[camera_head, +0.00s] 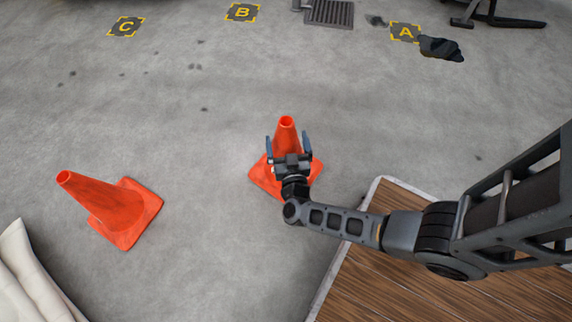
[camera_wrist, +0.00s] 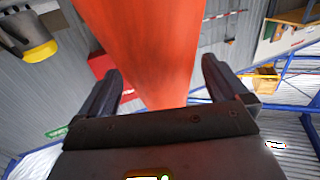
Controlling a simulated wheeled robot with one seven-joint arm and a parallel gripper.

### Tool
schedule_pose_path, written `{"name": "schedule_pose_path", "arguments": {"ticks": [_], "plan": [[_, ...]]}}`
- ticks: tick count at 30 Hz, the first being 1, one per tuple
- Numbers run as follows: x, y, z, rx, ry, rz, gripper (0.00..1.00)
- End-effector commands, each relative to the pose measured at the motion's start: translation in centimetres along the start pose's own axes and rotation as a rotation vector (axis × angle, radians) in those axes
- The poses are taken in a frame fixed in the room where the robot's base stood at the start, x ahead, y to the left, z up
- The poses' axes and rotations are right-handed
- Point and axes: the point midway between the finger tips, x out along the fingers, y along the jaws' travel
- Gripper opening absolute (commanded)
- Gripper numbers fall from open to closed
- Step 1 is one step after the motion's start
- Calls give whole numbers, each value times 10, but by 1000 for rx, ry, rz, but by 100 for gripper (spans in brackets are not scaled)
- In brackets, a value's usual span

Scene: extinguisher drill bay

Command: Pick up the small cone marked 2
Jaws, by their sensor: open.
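Two orange cones stand on the grey floor in the head view. One cone (camera_head: 286,132) is in the middle, with its square base partly hidden behind my gripper. The other cone (camera_head: 100,197) is at the left and appears to lean left in the picture. No number shows on either cone, so I cannot tell which is marked 2. My gripper (camera_head: 287,142) is open at the middle cone, with one finger on each side of its body. In the wrist view the orange cone (camera_wrist: 150,45) rises between the two open fingers (camera_wrist: 160,88), with a gap visible beside the right finger.
Floor markers C (camera_head: 126,27), B (camera_head: 242,12) and A (camera_head: 405,32) lie at the back. A dark object (camera_head: 441,48) lies beside A, and a floor grate (camera_head: 329,13) beyond. A wooden platform (camera_head: 440,300) is at lower right. Floor between the cones is clear.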

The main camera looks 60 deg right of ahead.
Motion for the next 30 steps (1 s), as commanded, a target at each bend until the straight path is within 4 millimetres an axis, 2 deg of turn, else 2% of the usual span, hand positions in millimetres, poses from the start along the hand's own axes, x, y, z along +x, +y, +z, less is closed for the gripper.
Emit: {"name": "schedule_pose_path", "arguments": {"ticks": [5, 13, 30], "plan": [[18, -1, 1, 1, 1, -1, 100], [20, 0, 0, 0, 0, -2, 99], [20, 0, 0, 0, -1, -2, 44]]}}
